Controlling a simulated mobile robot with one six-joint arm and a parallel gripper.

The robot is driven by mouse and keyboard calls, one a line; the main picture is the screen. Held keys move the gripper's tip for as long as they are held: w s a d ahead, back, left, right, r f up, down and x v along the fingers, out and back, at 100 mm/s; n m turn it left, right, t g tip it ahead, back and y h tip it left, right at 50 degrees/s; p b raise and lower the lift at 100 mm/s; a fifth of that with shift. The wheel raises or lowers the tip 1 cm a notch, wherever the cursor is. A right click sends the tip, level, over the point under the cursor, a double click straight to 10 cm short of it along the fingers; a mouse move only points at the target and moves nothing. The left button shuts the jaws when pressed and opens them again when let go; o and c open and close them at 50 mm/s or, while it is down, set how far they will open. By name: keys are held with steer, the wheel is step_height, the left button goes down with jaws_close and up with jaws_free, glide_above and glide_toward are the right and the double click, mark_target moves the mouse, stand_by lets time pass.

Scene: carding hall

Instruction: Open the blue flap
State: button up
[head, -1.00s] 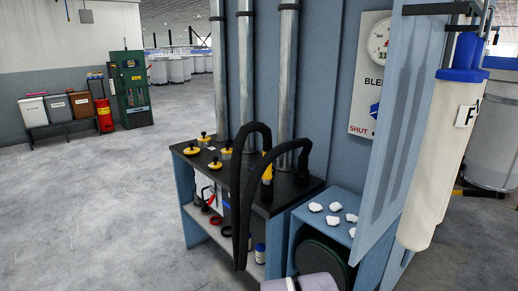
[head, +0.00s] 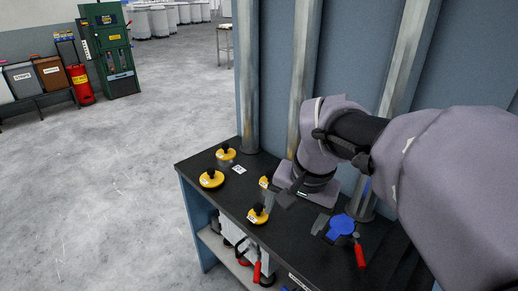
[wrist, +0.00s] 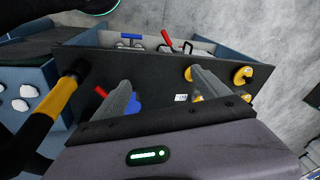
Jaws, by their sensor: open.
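My gripper (head: 295,212) is open and empty, pointing down over the bench. In the wrist view my gripper (wrist: 162,80) has its fingers wide apart. I cannot tell whether a finger touches the flap.
Several yellow caps with black knobs (head: 211,178) stand on the black bench (head: 235,195) left of my gripper. Upright metal pipes (head: 305,75) rise behind it. Open floor (head: 120,190) lies left.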

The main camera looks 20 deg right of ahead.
steer(key=w+d+r+m+g+p, duration=0.2)
steer(key=w+d+p, duration=0.15)
steer(key=d, duration=0.55)
steer(key=m+p, duration=0.2)
glide_above(332, 236)
step_height(332, 236, down, 2)
steer(key=shift+g, duration=0.4)
step_height(332, 236, down, 17)
steer(key=b, duration=0.6)
steer(key=shift+f+b, duration=0.2)
steer(key=shift+b, duration=0.2)
